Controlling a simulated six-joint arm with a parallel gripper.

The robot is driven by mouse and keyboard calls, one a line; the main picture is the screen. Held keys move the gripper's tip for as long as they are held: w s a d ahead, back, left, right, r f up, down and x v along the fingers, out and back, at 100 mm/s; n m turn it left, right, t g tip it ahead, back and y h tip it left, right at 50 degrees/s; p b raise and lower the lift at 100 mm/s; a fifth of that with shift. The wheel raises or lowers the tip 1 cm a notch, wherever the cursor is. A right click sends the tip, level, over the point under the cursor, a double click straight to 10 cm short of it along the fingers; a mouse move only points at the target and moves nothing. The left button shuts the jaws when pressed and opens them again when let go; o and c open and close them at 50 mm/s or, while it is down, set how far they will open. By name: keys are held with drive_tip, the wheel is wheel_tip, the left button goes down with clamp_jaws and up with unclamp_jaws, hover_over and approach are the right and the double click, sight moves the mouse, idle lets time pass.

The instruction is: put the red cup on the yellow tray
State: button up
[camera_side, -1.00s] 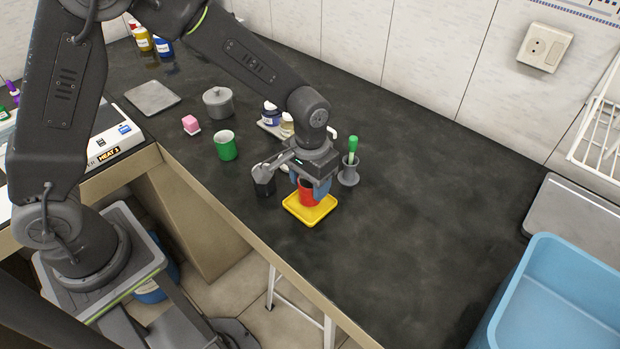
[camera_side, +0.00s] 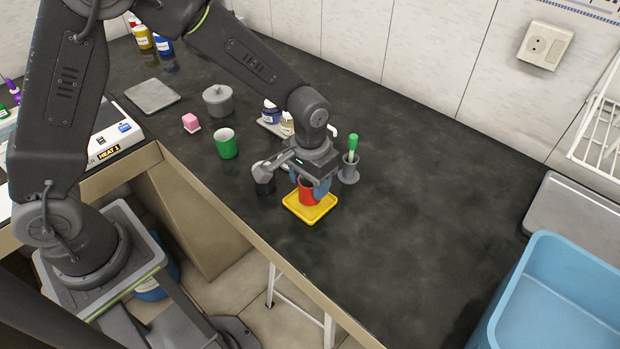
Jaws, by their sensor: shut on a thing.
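The red cup (camera_side: 306,197) is upright at the yellow tray (camera_side: 311,217), over its middle. From this angle it looks to be on the tray or very close above it; I cannot tell whether its base touches. My gripper (camera_side: 312,188) points down from above and is shut on the red cup, with its blue fingers at the cup's sides. The fingers and the gripper body hide part of the cup's rim. The tray lies flat on the dark bench near its front edge.
A green cup (camera_side: 226,144), a pink block (camera_side: 191,122) and a grey lidded pot (camera_side: 218,101) stand to the left. A grey holder (camera_side: 349,170) with a green-handled tool is close behind the gripper. A blue basin (camera_side: 552,300) is at right. The bench between is clear.

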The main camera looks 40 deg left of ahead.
drive_tip(key=shift+f, duration=0.8)
idle(1.0)
drive_tip(key=o, duration=1.2)
drive_tip(key=shift+r, duration=3.05)
